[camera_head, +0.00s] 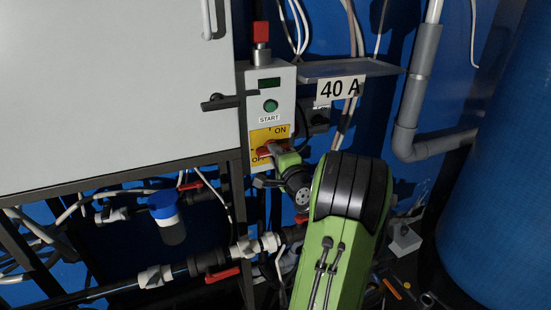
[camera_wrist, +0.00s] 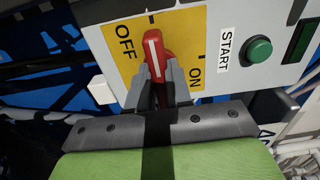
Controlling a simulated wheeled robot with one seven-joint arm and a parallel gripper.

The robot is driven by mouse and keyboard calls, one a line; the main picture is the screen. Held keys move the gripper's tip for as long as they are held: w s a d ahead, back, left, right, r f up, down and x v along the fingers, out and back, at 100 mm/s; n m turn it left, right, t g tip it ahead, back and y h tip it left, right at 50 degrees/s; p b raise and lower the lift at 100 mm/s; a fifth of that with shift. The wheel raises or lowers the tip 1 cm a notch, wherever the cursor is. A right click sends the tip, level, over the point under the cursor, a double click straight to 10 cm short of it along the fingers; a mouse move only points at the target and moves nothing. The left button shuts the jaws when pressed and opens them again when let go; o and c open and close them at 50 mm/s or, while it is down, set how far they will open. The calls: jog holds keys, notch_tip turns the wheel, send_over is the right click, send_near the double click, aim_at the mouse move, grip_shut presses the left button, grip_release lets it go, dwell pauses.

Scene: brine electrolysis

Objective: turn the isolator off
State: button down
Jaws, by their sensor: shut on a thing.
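The isolator is a yellow plate (camera_head: 270,134) on a grey panel, marked ON at upper right and OFF at lower left. Its red handle (camera_head: 263,152) lies about level, its end towards the OFF side, partly hidden by my gripper (camera_head: 276,149). In the wrist view the yellow plate (camera_wrist: 119,66) fills the upper middle. The red handle (camera_wrist: 152,47) has a white stripe that points to the tick beside OFF. My gripper (camera_wrist: 159,68) is shut on the handle, one grey finger on each side.
A green START button (camera_head: 270,106) and a red-topped fitting (camera_head: 261,32) sit above the isolator. A large pale cabinet (camera_head: 110,90) is on the left, with a dark handle (camera_head: 222,102) close by. A "40 A" shelf (camera_head: 340,70) juts out right. Pipes and valves run below.

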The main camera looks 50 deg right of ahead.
jog(key=shift+f, duration=0.1)
dwell(0.3)
jog(key=c, duration=1)
grip_release()
jog(key=shift+c, duration=0.2)
jog(key=b+v, duration=0.4)
jog(key=v, duration=1.1)
jog(key=shift+s+a+b, duration=0.2)
jog(key=shift+s+b, duration=0.1)
jog(key=shift+b, duration=0.05)
